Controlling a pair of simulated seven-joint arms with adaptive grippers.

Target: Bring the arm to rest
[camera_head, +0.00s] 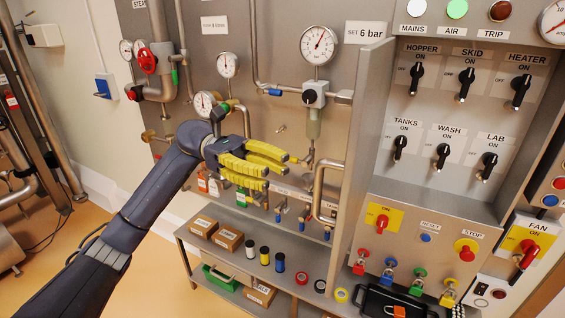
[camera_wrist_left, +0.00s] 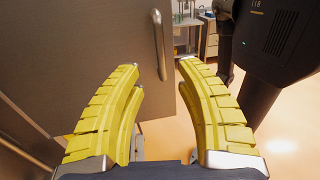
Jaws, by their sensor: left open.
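My left arm (camera_head: 130,215) comes in from the lower left in the head view. Its gripper (camera_head: 280,172) has yellow ribbed fingers and is in front of the grey pipe panel, above the shelf. In the left wrist view the fingers of the left gripper (camera_wrist_left: 158,75) are spread wide with nothing between them. Beyond them are a brown-grey panel with a metal handle (camera_wrist_left: 159,45) and an orange floor. My right gripper does not show in either view.
The control cabinet (camera_head: 470,130) with black switches stands right of the gripper. A bent metal pipe handle (camera_head: 322,190) is close beside the fingertips. Gauges (camera_head: 318,45) and valves sit above. Open floor lies at left.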

